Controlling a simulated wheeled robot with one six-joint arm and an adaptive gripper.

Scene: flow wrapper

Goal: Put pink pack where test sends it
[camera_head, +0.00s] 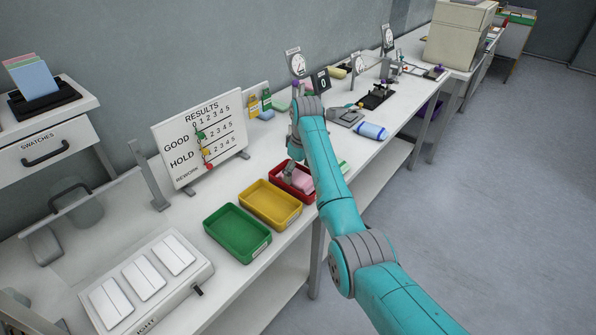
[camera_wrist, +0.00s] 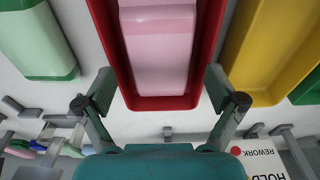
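The pink pack (camera_head: 304,183) lies in the red tray (camera_head: 313,200), the rightmost of three coloured trays on the bench. In the wrist view the pink pack (camera_wrist: 158,60) lies lengthwise inside the red tray (camera_wrist: 165,103). My gripper (camera_wrist: 168,98) is open, its two fingers wide apart on either side of the tray's near end in that view, with nothing between them gripped. In the head view my gripper (camera_head: 289,176) is at the tray's back left side, partly hidden by my arm. I cannot tell its exact height.
A yellow tray (camera_head: 271,222) and a green tray (camera_head: 228,254) stand to the left. A RESULTS board (camera_head: 180,122) lists GOOD, HOLD and REWORK behind them. A pale green pack (camera_wrist: 35,45) lies beside the red tray. A blue pack (camera_head: 370,131) and test equipment lie further right.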

